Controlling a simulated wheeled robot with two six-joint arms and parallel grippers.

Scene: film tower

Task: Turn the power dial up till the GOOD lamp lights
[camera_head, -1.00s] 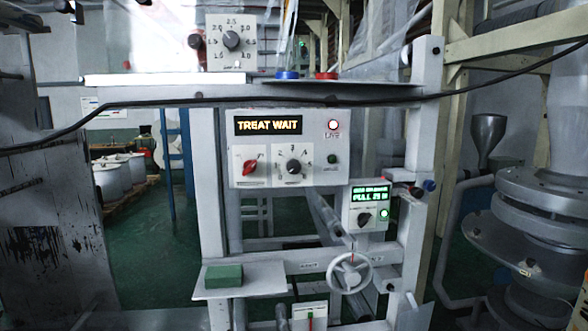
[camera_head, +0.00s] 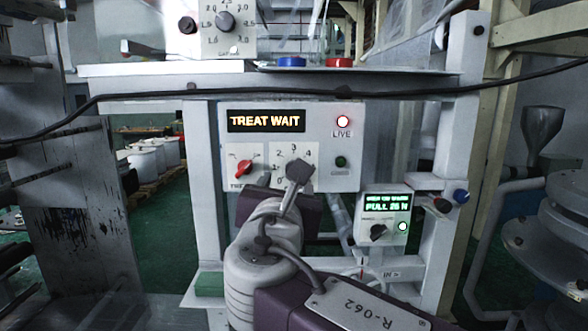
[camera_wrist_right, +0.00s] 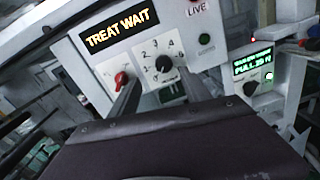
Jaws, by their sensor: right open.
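The power dial (camera_wrist_right: 165,63) is a black round knob on a white numbered plate, seen in the right wrist view. In the head view my right gripper (camera_head: 281,192) and its wrist cover the knob, leaving the plate's upper numbers (camera_head: 294,147) visible. In the right wrist view my right gripper (camera_wrist_right: 163,78) is open, its two fingers on either side of and below the dial, with nothing held. Whether they touch it I cannot tell. The GOOD lamp (camera_head: 340,161) is dark green and unlit; it also shows in the wrist view (camera_wrist_right: 206,38). My left gripper is out of view.
A red switch (camera_head: 243,168) sits just left of the dial. A small box with a green screen (camera_head: 384,213) is at lower right. A black cable (camera_head: 420,91) crosses above the panel.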

